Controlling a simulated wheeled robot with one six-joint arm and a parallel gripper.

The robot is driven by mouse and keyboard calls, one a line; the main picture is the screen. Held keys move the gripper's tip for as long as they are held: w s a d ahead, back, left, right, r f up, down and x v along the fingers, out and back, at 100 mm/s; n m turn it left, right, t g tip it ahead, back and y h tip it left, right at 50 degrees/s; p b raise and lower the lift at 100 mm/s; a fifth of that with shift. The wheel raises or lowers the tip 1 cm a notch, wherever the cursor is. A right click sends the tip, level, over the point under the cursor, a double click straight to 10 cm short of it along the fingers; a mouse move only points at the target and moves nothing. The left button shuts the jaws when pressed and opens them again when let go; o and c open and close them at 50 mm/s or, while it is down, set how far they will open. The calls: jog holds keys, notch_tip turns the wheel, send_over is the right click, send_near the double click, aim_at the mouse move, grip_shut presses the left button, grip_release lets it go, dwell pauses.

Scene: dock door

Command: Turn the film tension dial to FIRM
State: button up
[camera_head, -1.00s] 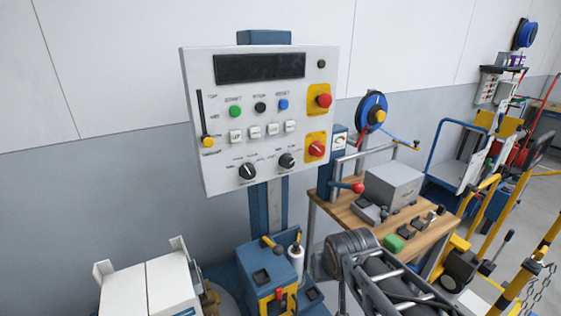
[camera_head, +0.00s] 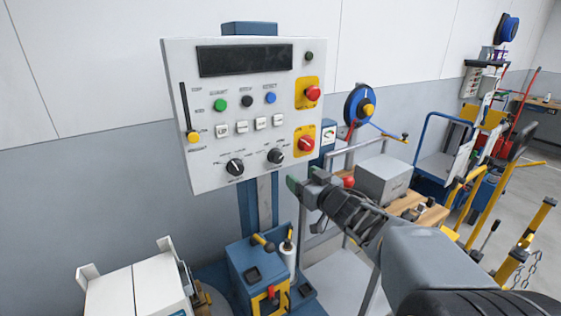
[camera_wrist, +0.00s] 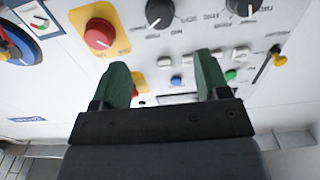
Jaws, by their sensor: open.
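A white control panel (camera_head: 220,110) is on a blue post. Two black dials with white pointer marks are low on it, a left dial (camera_head: 235,167) and a right dial (camera_head: 275,156). Their lettering is too small to read, so I cannot tell which is film tension. My gripper (camera_head: 303,181), with green fingers, is open and empty near the panel's lower right corner. In the wrist view the panel appears upside down. There the right dial (camera_wrist: 160,12) and left dial (camera_wrist: 243,7) are at the top edge, beyond my open fingers (camera_wrist: 162,70), which touch neither.
A red rotary knob (camera_head: 306,144) on a yellow plate is right of the dials, with a red button (camera_head: 312,93) above. Coloured buttons and a yellow-tipped slider (camera_head: 193,137) share the panel. A blue reel (camera_head: 359,104) and grey box (camera_head: 384,180) stand to the right.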

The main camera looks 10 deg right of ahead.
aim_at(279, 159)
jog(key=x, duration=1.1)
jog(key=shift+w+a+p, duration=0.1)
jog(key=shift+w+p, duration=0.25)
jog(key=shift+c, duration=0.2)
jog(key=shift+f, duration=0.1)
jog(key=c, duration=0.9)
